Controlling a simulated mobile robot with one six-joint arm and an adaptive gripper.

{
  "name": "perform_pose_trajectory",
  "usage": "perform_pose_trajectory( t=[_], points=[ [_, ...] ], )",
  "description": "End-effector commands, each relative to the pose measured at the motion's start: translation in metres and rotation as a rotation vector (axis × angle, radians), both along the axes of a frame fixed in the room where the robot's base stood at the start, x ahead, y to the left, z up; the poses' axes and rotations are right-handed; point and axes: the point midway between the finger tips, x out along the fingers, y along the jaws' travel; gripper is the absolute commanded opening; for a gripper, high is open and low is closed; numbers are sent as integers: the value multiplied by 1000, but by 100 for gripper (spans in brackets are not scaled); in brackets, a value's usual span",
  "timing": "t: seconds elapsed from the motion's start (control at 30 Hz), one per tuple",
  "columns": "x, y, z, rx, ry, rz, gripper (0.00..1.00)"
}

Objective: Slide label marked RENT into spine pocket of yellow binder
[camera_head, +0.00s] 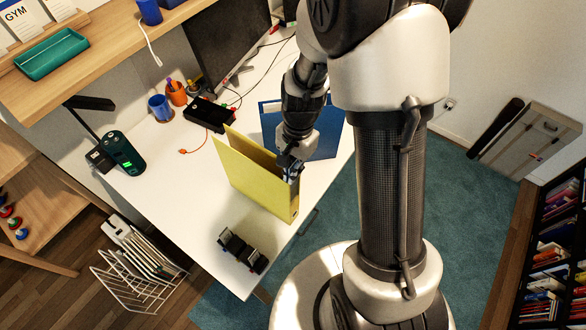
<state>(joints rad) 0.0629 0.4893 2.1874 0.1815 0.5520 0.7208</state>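The yellow binder (248,181) stands upright on the white desk, near its front edge. My gripper (291,172) is at the binder's right end, partly hidden by the binder and my own arm. I cannot tell whether it touches the binder, whether its fingers are open or shut, or whether it holds anything. I see no label marked RENT. The spine pocket cannot be made out. A white card marked GYM (17,14) stands with other cards on the wooden shelf at the upper left.
A blue binder (323,138) stands behind my gripper. A black object (242,250) lies at the desk's front. A monitor (230,40), blue cup (160,107), orange pen cup (177,92) and dark green device (123,152) stand farther back. White desk (185,190) is bare left of the binder.

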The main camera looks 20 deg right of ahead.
Motion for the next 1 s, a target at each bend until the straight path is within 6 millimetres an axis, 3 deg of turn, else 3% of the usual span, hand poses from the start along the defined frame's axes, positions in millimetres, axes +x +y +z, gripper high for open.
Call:
perform_pose_trajectory(
  t=[0.17, 0.57, 0.8, 1.0],
  points=[
    [0, 0, -1, 0, 0, 0, 0],
    [0, 0, -1, 0, 1, 0, 28],
    [0, 0, -1, 0, 0, 0, 28],
    [0, 0, -1, 0, 0, 0, 41]
  ],
)
